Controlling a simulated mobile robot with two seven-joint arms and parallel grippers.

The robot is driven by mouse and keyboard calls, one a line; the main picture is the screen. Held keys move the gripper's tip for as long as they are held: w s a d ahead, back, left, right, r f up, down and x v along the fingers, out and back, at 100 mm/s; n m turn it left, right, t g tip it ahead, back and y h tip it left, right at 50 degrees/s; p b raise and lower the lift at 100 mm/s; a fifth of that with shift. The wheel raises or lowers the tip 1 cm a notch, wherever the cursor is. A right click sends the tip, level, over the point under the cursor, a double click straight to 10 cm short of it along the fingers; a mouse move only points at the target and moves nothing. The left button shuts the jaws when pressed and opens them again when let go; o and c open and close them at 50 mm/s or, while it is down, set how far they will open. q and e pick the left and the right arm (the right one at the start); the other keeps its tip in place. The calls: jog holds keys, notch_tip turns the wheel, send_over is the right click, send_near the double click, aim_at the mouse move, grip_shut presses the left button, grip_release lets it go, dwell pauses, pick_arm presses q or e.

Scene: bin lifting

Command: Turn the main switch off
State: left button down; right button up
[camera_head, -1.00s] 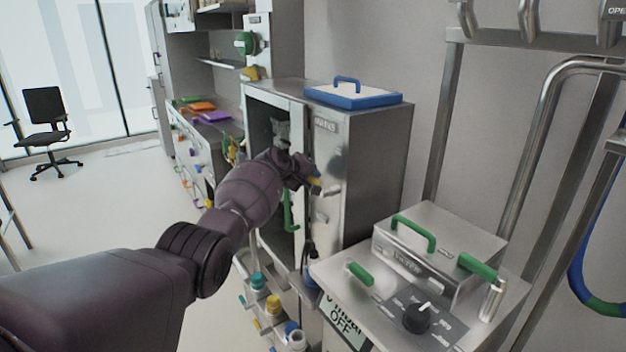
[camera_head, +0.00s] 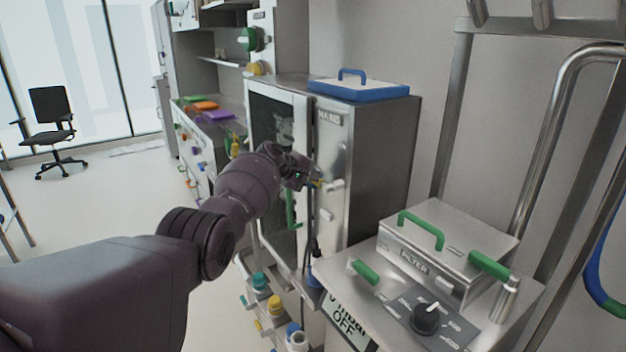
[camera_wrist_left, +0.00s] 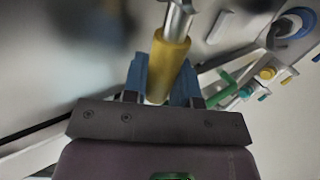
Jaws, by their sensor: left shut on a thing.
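The main switch is on the front of a steel cabinet, on the panel under a label that reads like MAINS (camera_head: 329,117). Its yellow-sleeved handle (camera_wrist_left: 168,62) on a metal stem fills the upper middle of the left wrist view. My left gripper (camera_wrist_left: 163,84) has a blue-tipped finger on each side of the handle and is shut on it. In the head view my left gripper (camera_head: 312,180) is at the panel and hides most of the switch. My right gripper is not in view.
The cabinet (camera_head: 385,160) has a glazed door with a green handle (camera_head: 291,208) beside the switch. A blue-rimmed tray (camera_head: 360,90) lies on top. At right stands a FILTER box (camera_head: 450,240) with a black dial (camera_head: 426,318) in front. Open floor lies left.

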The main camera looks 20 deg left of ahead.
pick_arm(q)
jog(key=shift+f, duration=0.1)
jog(key=c, duration=0.9)
grip_release()
jog(key=shift+s+a+r+p, duration=0.25)
jog(key=shift+r+p, duration=0.15)
jog(key=shift+r, duration=0.1)
jog(key=p+v, duration=0.2)
jog(key=v, duration=0.3)
jog(key=p+v, duration=0.2)
jog(key=v, duration=0.2)
jog(key=shift+s+a, duration=0.3)
jog(key=shift+s, duration=0.05)
